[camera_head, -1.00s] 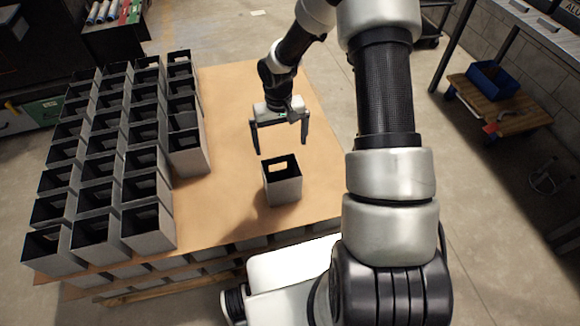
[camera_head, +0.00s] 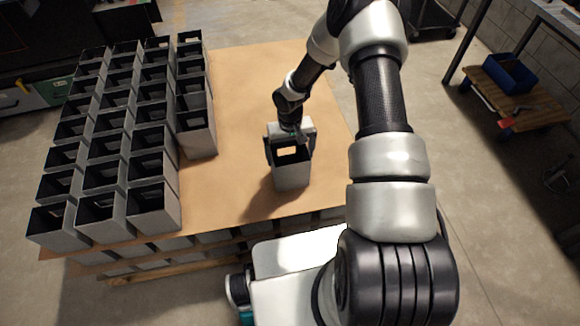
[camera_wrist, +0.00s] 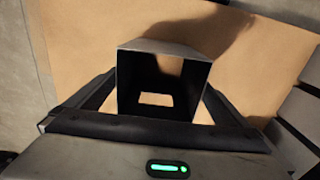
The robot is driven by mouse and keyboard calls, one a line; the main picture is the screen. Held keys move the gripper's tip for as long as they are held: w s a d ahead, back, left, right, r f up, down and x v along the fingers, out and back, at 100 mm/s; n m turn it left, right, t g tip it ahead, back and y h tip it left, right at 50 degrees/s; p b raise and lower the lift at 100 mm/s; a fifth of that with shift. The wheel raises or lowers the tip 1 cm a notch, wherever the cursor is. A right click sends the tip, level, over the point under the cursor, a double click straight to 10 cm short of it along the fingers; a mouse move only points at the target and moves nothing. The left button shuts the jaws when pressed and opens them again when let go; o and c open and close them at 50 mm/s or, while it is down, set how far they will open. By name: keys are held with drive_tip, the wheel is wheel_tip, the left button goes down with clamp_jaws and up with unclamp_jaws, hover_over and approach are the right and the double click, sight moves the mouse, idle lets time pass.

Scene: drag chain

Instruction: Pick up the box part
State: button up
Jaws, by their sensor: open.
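A grey, open-topped box part (camera_head: 291,176) stands upright and alone on the brown sheet near its front edge. My gripper (camera_head: 290,150) is lowered over it, open, with one finger on the left side and one on the right side of the box. In the wrist view the box part (camera_wrist: 190,52) lies between the two dark fingers of my gripper (camera_wrist: 155,100). Its dark inside and a light rectangular opening show. Whether the fingers touch the box walls cannot be told.
Several rows of similar grey boxes (camera_head: 152,207) fill the left side of the brown sheet (camera_head: 243,95) on the stack. The sheet is clear behind and between. A wooden cart (camera_head: 520,105) with a blue bin (camera_head: 509,73) stands at the right.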

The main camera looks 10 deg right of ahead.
wheel_tip(320, 180, down, 3)
drive_tip(key=shift+f, duration=0.2)
drive_tip(key=shift+c, duration=0.4)
drive_tip(key=c, duration=1.1)
drive_tip(key=shift+r, duration=0.15)
